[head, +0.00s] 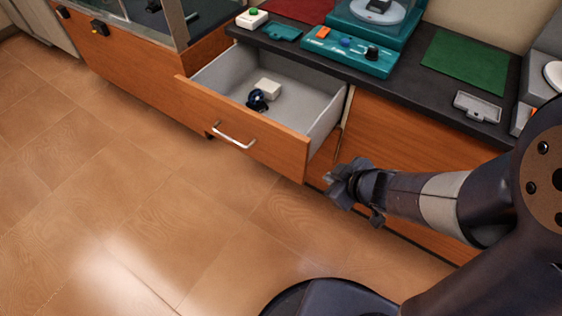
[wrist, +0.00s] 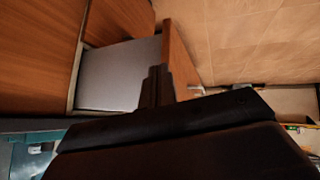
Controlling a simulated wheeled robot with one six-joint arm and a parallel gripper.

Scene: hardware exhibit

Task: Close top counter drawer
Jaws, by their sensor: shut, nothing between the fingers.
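The top counter drawer (head: 262,146) is pulled far out from the counter in the head view. It has a wooden front, grey inner walls and a silver bar handle (head: 234,137). My gripper (head: 334,181) is shut and empty, just right of the drawer front's right end, apart from the handle. In the wrist view, the drawer's grey side wall (wrist: 122,75) and the edge of its front (wrist: 180,62) lie beyond my gripper's dark fingers (wrist: 157,88).
The dark countertop (head: 412,92) above the drawer holds a teal device (head: 352,50), a green mat (head: 465,62) and a grey tray (head: 477,106). A glass case (head: 150,15) stands at the left. The tiled floor (head: 130,200) before the drawer is clear.

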